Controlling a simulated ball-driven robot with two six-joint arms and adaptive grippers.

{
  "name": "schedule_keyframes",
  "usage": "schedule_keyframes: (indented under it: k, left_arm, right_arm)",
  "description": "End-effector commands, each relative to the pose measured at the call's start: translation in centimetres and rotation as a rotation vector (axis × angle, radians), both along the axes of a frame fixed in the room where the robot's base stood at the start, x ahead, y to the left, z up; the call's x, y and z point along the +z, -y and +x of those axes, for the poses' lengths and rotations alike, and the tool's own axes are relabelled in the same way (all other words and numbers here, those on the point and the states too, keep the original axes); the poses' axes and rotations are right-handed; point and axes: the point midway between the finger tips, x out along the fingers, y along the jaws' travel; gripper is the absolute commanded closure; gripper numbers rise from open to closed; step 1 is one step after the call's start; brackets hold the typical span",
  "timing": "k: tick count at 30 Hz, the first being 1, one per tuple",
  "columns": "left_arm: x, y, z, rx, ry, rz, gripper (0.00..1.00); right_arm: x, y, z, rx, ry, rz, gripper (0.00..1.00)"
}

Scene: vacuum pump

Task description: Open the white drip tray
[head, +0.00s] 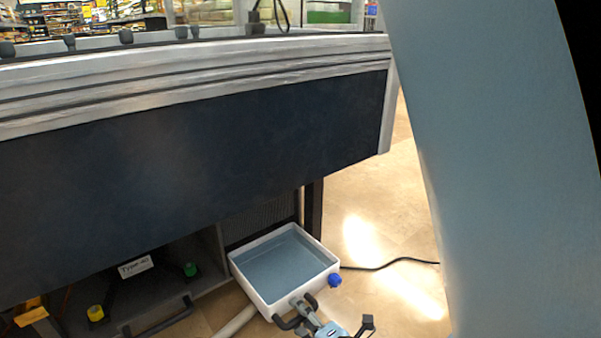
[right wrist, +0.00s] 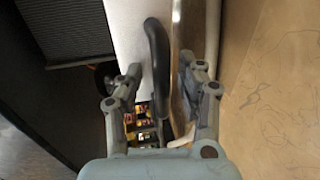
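The white drip tray (head: 322,270) juts out low beside the dark cabinet in the head view, with a grey-blue interior that looks like liquid. Its black loop handle (head: 282,323) is on the near wall, and a blue knob (head: 335,280) is at its right corner. My right gripper (head: 335,314) is at the handle with its fingers spread. In the right wrist view the black handle (right wrist: 158,62) appears between the two open fingers, nearer the left one, with a gap to the right one. Contact cannot be told. My left gripper is not in view.
A large dark cabinet panel (head: 190,150) with a pale ribbed edge overhangs the tray. An open shelf (head: 212,265) with a labelled card (head: 135,267) lies to the left. A black cable (head: 395,263) runs over the tan floor (head: 370,205), which is otherwise clear on the right.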

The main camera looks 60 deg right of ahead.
Motion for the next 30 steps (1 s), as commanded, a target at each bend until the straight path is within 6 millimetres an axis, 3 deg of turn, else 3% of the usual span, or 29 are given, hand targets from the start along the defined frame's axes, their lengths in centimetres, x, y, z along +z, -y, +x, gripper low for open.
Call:
schedule_keyframes:
  k: [5, 18, 30]
  left_arm:
    - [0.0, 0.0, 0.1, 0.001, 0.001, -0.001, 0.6]
    - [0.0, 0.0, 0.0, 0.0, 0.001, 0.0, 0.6]
    - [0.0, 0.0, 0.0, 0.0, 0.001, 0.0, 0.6]
  right_arm:
    - [0.0, -0.2, -0.7, 0.0, -0.003, 0.001, 0.62]
    - [1.4, -2.1, -6.7, 0.0, -0.001, 0.0, 0.62]
    - [1.5, -2.2, -7.0, 0.0, 0.0, 0.0, 0.62]
